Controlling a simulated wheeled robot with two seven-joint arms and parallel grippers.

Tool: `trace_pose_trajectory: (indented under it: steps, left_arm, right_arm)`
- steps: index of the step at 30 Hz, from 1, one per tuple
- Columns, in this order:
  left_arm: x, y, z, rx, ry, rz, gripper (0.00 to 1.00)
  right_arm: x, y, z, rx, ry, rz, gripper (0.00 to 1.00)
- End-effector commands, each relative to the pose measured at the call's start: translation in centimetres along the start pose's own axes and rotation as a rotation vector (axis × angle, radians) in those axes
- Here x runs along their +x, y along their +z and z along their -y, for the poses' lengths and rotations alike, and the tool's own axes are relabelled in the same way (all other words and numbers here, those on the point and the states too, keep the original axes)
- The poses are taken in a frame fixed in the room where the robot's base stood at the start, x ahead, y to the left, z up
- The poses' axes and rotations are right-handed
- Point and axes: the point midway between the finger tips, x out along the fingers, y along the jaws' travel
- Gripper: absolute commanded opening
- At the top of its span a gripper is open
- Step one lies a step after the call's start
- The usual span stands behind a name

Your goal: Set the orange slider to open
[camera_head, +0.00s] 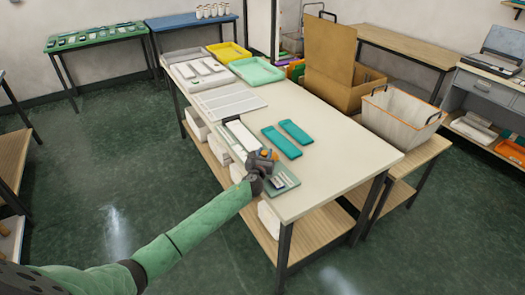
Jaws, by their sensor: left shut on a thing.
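A long green and white panel (286,181) lies along the near left edge of the cream table. My left gripper (266,156) is over the middle of this panel, its arm coming in from the lower left. It is shut on a small orange part, the orange slider (264,153), which shows between the dark fingers. The gripper hides most of the slider and the part of the panel under it, so I cannot tell the slider's setting. A dark small part sits at the panel's near end. My right gripper is not in view.
Two teal flat pieces (282,142) lie on the table (345,155) right of the panel. Green (257,71) and yellow (229,52) trays and a grey board (230,101) are farther back. A white bin (402,115) and an open cardboard box (335,92) stand beyond the right edge. The table's right front is clear.

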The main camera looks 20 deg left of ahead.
Motion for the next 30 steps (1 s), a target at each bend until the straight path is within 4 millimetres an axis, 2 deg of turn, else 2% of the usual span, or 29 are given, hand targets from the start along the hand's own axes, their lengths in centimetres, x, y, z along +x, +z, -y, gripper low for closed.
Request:
trace_pose_trajectory:
  steps: [3,4,6,17,23,26,30]
  left_arm:
    - [0.1,0.2,-0.1,0.0,0.002,0.002,0.0]
    - [0.1,0.2,-0.1,0.0,0.002,0.002,0.36]
    - [0.1,0.2,-0.1,0.0,0.001,0.002,0.49]
    - [-0.3,-0.1,-0.1,0.0,0.0,0.0,0.5]
    - [-2.9,-0.3,-0.1,0.0,-0.001,0.0,0.5]
    - [-4.5,-0.3,-0.1,0.001,0.0,0.001,0.5]
    - [-6.4,-0.2,-0.2,0.0,0.001,0.001,0.5]
  right_arm:
    - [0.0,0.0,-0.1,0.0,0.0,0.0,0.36]
    - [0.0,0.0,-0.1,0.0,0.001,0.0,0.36]
    - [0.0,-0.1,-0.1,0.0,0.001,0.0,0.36]
    - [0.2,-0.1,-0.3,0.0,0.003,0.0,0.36]
    - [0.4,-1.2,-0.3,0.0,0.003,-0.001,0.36]
    - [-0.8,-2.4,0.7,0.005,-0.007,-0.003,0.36]
    - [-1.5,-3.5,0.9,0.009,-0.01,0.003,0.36]
